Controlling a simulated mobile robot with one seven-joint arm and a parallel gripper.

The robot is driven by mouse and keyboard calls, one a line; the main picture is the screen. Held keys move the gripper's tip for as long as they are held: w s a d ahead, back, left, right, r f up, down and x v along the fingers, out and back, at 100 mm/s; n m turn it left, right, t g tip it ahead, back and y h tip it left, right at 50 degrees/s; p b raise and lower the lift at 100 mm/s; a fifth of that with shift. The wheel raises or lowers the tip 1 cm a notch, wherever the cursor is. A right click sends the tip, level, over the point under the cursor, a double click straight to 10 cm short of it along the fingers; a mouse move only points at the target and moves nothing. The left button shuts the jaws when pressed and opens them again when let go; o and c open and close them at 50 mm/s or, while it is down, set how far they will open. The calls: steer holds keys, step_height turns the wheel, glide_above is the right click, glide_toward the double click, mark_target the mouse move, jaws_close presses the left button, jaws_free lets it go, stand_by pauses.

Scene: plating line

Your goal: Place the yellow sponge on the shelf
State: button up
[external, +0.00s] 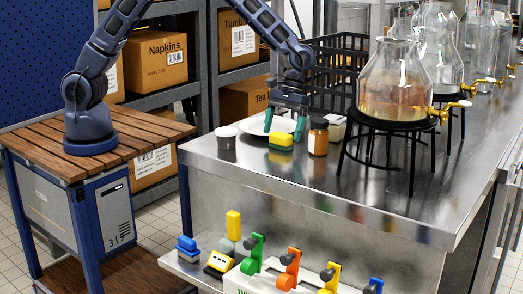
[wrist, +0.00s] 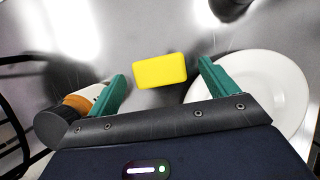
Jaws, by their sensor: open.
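A yellow sponge (external: 281,138) with a green underside lies on the steel counter, near its front left edge. In the wrist view the yellow sponge (wrist: 160,71) shows between the green fingertips, with a gap to each. My gripper (external: 285,125) is open, pointing down over the sponge; the wrist view shows its fingers (wrist: 161,74) apart and empty.
A dark cup (external: 226,142) is to the left. Glass dispensers (external: 395,85) on black stands fill the right.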

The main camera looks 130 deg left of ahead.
mark_target(281, 141)
steer(key=x, duration=0.2)
steer(key=shift+w+d+f, duration=0.1)
steer(key=shift+d+f, duration=0.1)
steer(key=shift+f, duration=0.1)
steer(key=c, duration=1.1)
